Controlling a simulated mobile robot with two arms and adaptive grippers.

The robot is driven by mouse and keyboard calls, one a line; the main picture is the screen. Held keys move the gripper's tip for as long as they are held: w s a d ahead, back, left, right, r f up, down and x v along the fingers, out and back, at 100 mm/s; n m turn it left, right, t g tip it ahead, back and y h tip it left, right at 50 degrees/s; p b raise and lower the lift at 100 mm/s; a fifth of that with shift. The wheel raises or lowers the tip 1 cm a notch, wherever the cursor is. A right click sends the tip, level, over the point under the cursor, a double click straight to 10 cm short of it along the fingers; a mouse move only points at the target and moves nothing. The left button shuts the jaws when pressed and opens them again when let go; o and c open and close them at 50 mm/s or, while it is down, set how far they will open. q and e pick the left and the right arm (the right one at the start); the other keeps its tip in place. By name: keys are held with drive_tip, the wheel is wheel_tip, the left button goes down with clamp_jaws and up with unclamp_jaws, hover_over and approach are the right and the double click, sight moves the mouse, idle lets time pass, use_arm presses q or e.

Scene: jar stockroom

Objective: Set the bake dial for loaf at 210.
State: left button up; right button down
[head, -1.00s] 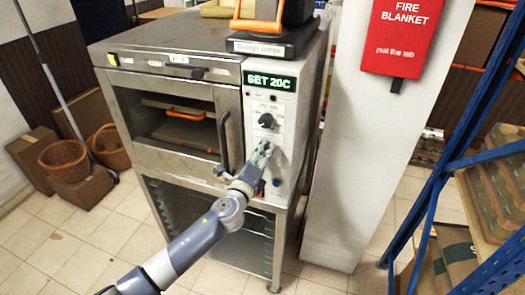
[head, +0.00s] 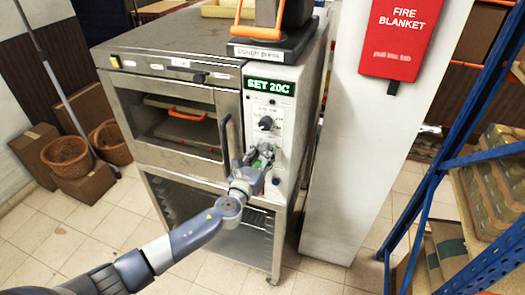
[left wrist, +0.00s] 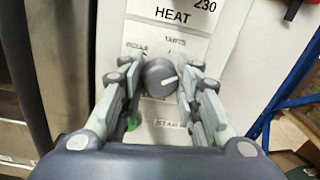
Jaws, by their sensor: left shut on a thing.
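The steel oven (head: 170,162) has a control panel with a green display (head: 269,86) reading SET 20C. An upper dark dial (head: 265,124) sits below the display. My left gripper (head: 265,152) reaches the panel below that dial. In the left wrist view its fingers (left wrist: 157,84) are shut on a round grey lower dial (left wrist: 160,76). The white mark on this dial points right and slightly up. Labels ROLLS (left wrist: 135,47) and TARTS (left wrist: 174,39) show around it; other labels are partly hidden by the fingers. The HEAT plate (left wrist: 170,15) with 230 is above.
A dough press (head: 262,49) stands on the oven. The oven door handle (head: 225,145) juts out left of the gripper. A white pillar (head: 345,150) with a red fire blanket box (head: 395,40) is on the right, beside a blue rack (head: 418,190). Baskets (head: 66,156) lie at the left.

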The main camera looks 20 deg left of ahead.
use_arm(q)
drive_tip(key=m, duration=0.5)
drive_tip(key=shift+m, duration=0.4)
drive_tip(key=shift+f+m, duration=0.1)
drive_tip(key=shift+m, duration=0.2)
drive_tip(key=o, duration=1.1)
drive_tip(key=shift+c, duration=0.2)
drive_tip(key=shift+s, duration=0.1)
drive_tip(key=s, duration=1.1)
drive_tip(key=shift+s+a, duration=0.35)
drive_tip(key=shift+s, duration=0.05)
